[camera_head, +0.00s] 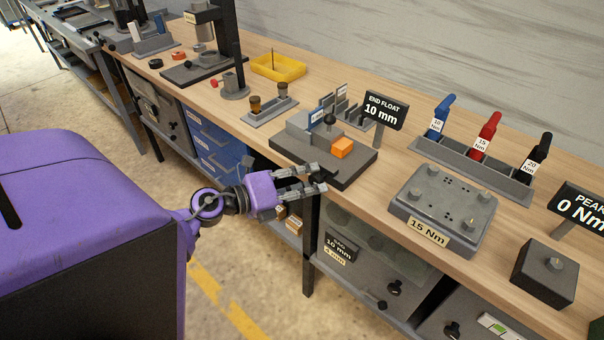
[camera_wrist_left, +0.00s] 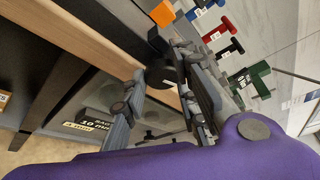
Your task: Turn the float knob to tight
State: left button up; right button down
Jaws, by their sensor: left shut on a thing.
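The end float fixture (camera_head: 290,150) stands at the bench's front edge, with a dark base, a grey stepped block and an orange block (camera_head: 343,147) on it. A sign behind it reads END FLOAT 10 mm (camera_head: 383,110). My left gripper (camera_head: 320,178) is at the fixture's front edge, its fingers closed on a small dark knob. In the left wrist view the black round knob (camera_wrist_left: 160,72) sits between the fingertips. The fingers hide much of it, and I cannot read its turn. My right gripper is not in view.
Right of the fixture is a grey plate marked 15 Nm (camera_head: 445,200). Behind it a rack (camera_head: 462,163) holds blue, red and black torque tools. A dark block (camera_head: 545,270) and a PEAK 0 Nm sign (camera_head: 582,208) stand further right. Cabinets with knobs lie below the bench edge.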

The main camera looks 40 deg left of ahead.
pick_arm(q)
jog(key=r+m+y+p, duration=0.1)
jog(key=m+p, duration=0.1)
jog(key=p, duration=0.1)
jog(key=shift+g+p, duration=0.3)
jog(key=shift+f+m+y+p, duration=0.2)
jog(key=shift+m+y+p, duration=0.2)
jog(key=shift+m+p, duration=0.25)
jog(key=shift+s+f+m+y, duration=0.1)
jog(key=shift+f+m+y, duration=0.15)
jog(key=shift+m+y, duration=0.45)
jog(key=shift+f+m+g+y+p, duration=0.1)
jog(key=shift+m+g+y+p, duration=0.2)
jog(key=shift+m, duration=0.25)
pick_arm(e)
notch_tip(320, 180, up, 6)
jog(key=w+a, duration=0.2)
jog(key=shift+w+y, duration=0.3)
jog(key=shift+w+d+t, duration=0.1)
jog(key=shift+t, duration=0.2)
pick_arm(q)
jog(key=o, duration=1.1)
jog(key=shift+a, duration=0.1)
jog(key=shift+c, duration=0.2)
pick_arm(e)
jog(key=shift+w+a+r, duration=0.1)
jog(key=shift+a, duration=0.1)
